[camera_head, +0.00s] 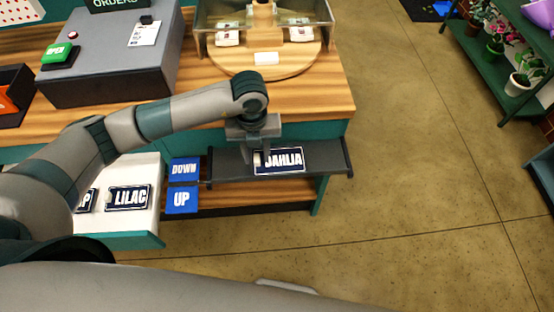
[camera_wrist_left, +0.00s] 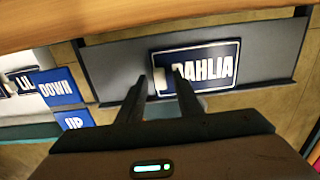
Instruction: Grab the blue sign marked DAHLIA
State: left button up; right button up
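The blue DAHLIA sign (camera_head: 285,161) has a white border and white letters and lies on a dark grey shelf (camera_head: 225,166) at the counter's front. In the left wrist view the sign (camera_wrist_left: 215,65) is just beyond the fingers. My left gripper (camera_head: 262,154) is over the sign's left end. In the wrist view its fingers (camera_wrist_left: 160,82) are apart, with the sign's pale left part showing between them and the first letter partly hidden. I cannot tell whether they touch it. My right gripper is not in view.
Blue DOWN (camera_head: 184,170) and UP (camera_head: 182,200) plates stand left of the shelf. A white drawer (camera_head: 146,222) holds the LILAC sign (camera_head: 128,198) and another partly hidden sign. A wooden turntable (camera_head: 230,62) is on the counter above.

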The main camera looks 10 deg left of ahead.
aim_at(276, 167)
pick_arm(q)
grip_shut()
